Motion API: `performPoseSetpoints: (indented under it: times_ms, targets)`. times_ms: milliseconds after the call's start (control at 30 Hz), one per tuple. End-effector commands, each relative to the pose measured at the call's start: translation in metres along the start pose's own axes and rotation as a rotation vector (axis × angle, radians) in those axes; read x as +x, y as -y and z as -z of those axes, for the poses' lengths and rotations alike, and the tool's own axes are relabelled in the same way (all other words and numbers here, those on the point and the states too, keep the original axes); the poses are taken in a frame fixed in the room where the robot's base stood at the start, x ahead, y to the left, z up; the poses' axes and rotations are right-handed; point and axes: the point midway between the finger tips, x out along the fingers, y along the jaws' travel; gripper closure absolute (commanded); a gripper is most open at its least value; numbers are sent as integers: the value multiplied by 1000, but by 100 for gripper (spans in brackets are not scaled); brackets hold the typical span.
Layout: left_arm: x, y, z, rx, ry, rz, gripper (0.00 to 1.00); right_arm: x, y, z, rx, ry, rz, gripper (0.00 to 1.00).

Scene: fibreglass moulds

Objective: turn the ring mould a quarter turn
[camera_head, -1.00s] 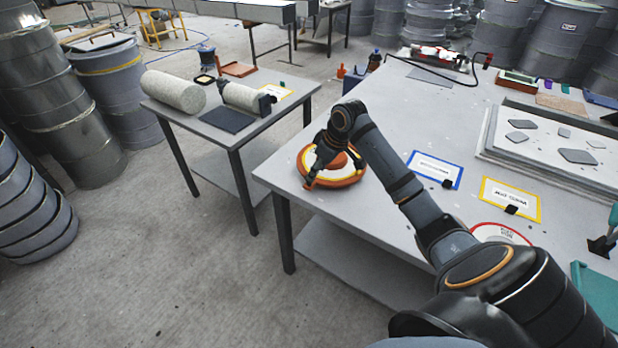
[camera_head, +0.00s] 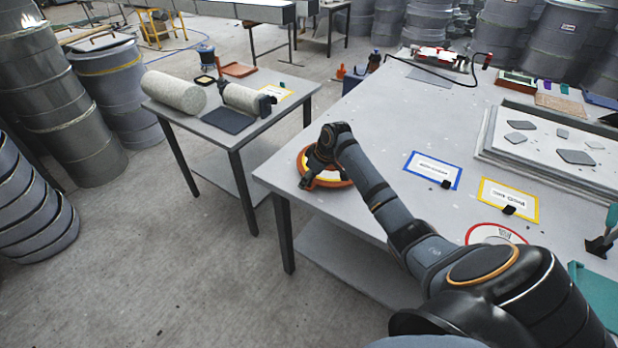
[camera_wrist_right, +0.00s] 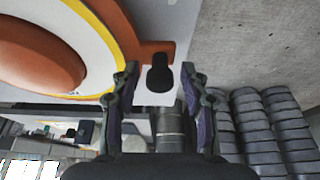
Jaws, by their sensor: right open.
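The ring mould (camera_head: 340,183) is a round orange piece with a yellow and white band, lying on the near left corner of the large table. The wrist view shows part of the mould (camera_wrist_right: 45,55), with its raised orange centre and an orange tab ending in a dark knob (camera_wrist_right: 160,78). My right gripper (camera_head: 310,181) is low over the mould's near left edge and hides part of it. In the wrist view my right gripper (camera_wrist_right: 160,70) is open, its fingers on either side of the knob with gaps. My left gripper is out of view.
On the large table (camera_head: 390,120) lie a blue-framed card (camera_head: 433,170), a yellow-framed card (camera_head: 509,199) and a red-rimmed round sign (camera_head: 495,233). A shallow tray (camera_head: 560,150) is at the right. A smaller table (camera_head: 265,122) with rolls stands left, across a floor gap.

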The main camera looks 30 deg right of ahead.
Motion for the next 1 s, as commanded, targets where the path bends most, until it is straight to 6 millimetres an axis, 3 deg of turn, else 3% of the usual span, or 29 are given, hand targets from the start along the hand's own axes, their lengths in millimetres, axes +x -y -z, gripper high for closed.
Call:
performPoseSetpoints:
  times_ms: [200, 533, 1000]
  targets:
    - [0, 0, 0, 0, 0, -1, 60, 0, 0, 0, 0, 0, 0, 56]
    - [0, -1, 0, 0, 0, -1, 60, 0, 0, 0, 0, 0, 0, 100]
    - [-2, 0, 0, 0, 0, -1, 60, 0, 0, 1, 10, 1, -3, 100]
